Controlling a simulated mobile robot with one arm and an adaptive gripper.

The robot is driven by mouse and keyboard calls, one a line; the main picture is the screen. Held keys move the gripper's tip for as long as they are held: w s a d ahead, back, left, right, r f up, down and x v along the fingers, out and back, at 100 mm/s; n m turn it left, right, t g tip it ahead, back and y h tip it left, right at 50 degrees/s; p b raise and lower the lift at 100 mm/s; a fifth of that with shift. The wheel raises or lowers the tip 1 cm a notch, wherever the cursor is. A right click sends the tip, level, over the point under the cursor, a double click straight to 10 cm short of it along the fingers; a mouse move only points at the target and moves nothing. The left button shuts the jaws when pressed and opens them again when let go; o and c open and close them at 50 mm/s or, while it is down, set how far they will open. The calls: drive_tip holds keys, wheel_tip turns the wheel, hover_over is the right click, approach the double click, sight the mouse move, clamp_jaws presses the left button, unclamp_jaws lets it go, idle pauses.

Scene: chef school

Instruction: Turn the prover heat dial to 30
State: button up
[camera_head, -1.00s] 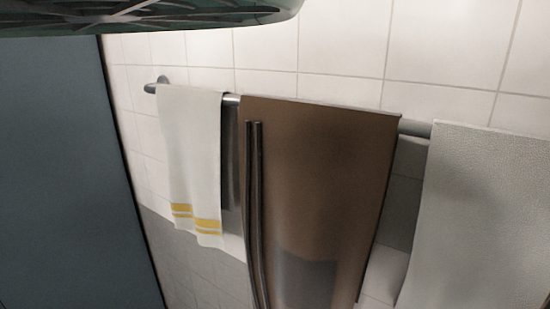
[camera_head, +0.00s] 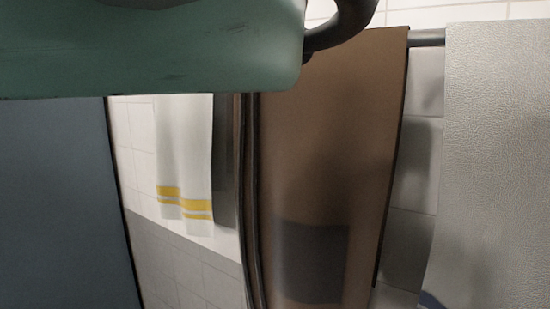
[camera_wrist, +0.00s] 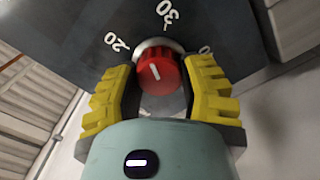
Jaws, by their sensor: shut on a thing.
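The red heat dial (camera_wrist: 164,79) is in the middle of the wrist view, with a pale ring behind it on a dark panel (camera_wrist: 70,22). My gripper (camera_wrist: 158,88) has its yellow fingers on either side of the dial and is shut on it. The white mark on the dial slants up and left, pointing between the printed 20 (camera_wrist: 116,41) and 30 (camera_wrist: 167,13). Another number at the right is partly hidden by a finger. The head view does not show the dial or my gripper.
A blue-grey upright surface (camera_head: 55,200) stands at the left. My arm covers the top left.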

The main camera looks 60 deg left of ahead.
drive_tip(key=m+b, duration=0.1)
drive_tip(key=b, duration=0.1)
drive_tip(key=m+b, duration=0.2)
drive_tip(key=shift+f, duration=0.3)
drive_tip(key=shift+r+m+b, duration=0.15)
drive_tip(key=shift+m+b, duration=1)
drive_tip(key=shift+m, duration=0.05)
drive_tip(key=o, duration=1.2)
drive_tip(key=shift+r, duration=0.15)
drive_tip(key=v, duration=1.2)
